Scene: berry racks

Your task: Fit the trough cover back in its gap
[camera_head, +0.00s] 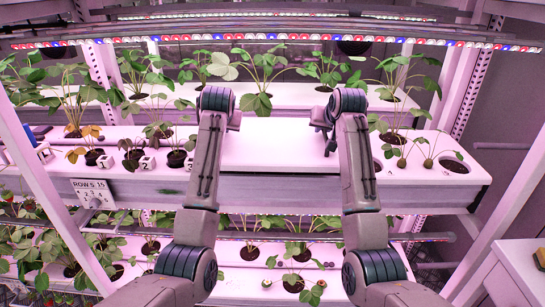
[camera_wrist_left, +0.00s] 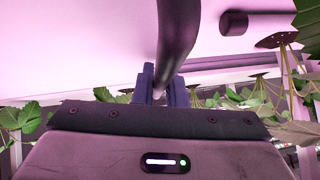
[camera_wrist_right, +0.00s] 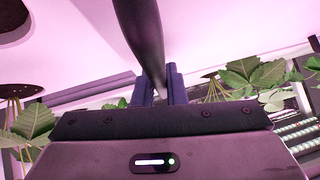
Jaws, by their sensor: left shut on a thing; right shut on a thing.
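The trough cover (camera_head: 272,145) is a plain white panel in the planted row, between my two forearms. It looks about level with the trough (camera_head: 440,178). Whether its edges are seated is hidden from me. My left gripper (camera_wrist_left: 162,85) is shut on a dark curved handle (camera_wrist_left: 176,40), with the pale panel surface (camera_wrist_left: 80,40) beyond it. My right gripper (camera_wrist_right: 158,85) is shut on a similar dark handle (camera_wrist_right: 140,35). In the head view my right gripper (camera_head: 326,138) is at the cover's right end, and my left gripper (camera_head: 234,120) is mostly behind its arm.
Potted strawberry plants stand left (camera_head: 90,155) and right (camera_head: 400,150) of the cover. A back row of plants (camera_head: 262,75) and an LED bar (camera_head: 270,38) lie beyond. A row sign (camera_head: 93,193) hangs at the front left. A lower planted shelf (camera_head: 270,275) runs below.

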